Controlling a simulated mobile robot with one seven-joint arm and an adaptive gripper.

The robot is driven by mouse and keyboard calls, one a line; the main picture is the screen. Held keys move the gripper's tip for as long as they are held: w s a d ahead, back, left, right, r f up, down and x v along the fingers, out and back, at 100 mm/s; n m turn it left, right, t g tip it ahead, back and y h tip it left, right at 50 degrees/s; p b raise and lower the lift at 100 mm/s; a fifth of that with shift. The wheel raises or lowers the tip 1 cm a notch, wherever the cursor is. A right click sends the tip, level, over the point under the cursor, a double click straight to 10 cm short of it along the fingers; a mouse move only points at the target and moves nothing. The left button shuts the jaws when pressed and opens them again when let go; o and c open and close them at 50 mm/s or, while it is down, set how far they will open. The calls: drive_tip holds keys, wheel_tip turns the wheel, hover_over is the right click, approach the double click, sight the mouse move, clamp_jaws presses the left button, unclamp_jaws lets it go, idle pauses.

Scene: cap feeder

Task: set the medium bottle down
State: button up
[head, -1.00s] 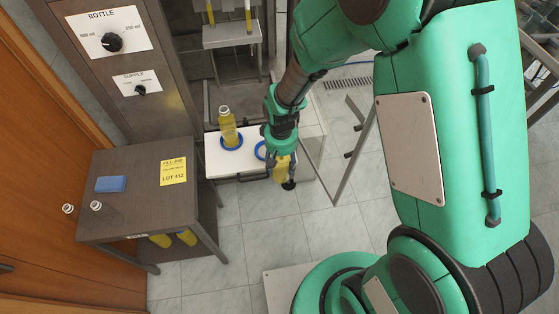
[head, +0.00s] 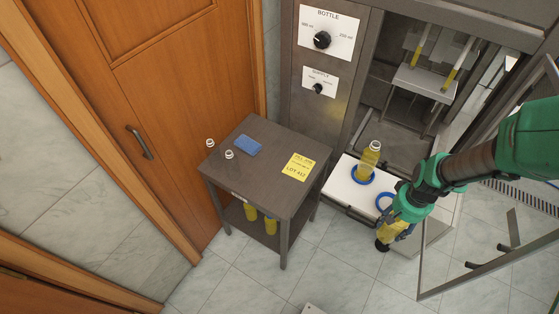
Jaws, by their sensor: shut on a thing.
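My gripper (head: 393,231) is shut on a yellow bottle, the medium bottle (head: 386,236), and holds it at the front right of the white shelf (head: 345,190). The fingers hide part of the bottle, and a dark piece shows at its lower end. A second yellow bottle (head: 368,160) with a clear upper part stands upright in a blue ring on the shelf. Another blue ring (head: 384,201) lies beside it, partly hidden by my gripper, and looks empty where it shows.
An open glass door (head: 490,266) stands at the right.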

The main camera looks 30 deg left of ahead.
drive_tip(key=s+a, duration=0.4)
drive_tip(key=a, duration=0.5)
drive_tip(key=s+a+n+p, duration=0.1)
drive_tip(key=s+a, duration=0.4)
drive_tip(key=a, duration=0.5)
drive_tip(key=s+a+n+p, duration=0.1)
drive_tip(key=s+a, duration=0.4)
drive_tip(key=a, duration=0.4)
drive_tip(key=shift+s+a+r, duration=0.2)
drive_tip(key=shift+s+r, duration=0.05)
drive_tip(key=shift+r, duration=0.15)
drive_tip(key=w+a+f+b, duration=0.1)
drive_tip(key=w+a+b, duration=0.1)
drive_tip(key=w+a, duration=0.9)
drive_tip(key=shift+a+f, duration=0.25)
drive_tip(key=shift+a, duration=0.1)
drive_tip(key=shift+f+b, duration=0.4)
drive_tip(key=shift+f, duration=1.35)
drive_tip(key=shift+f, duration=0.1)
drive_tip(key=o, duration=1.7)
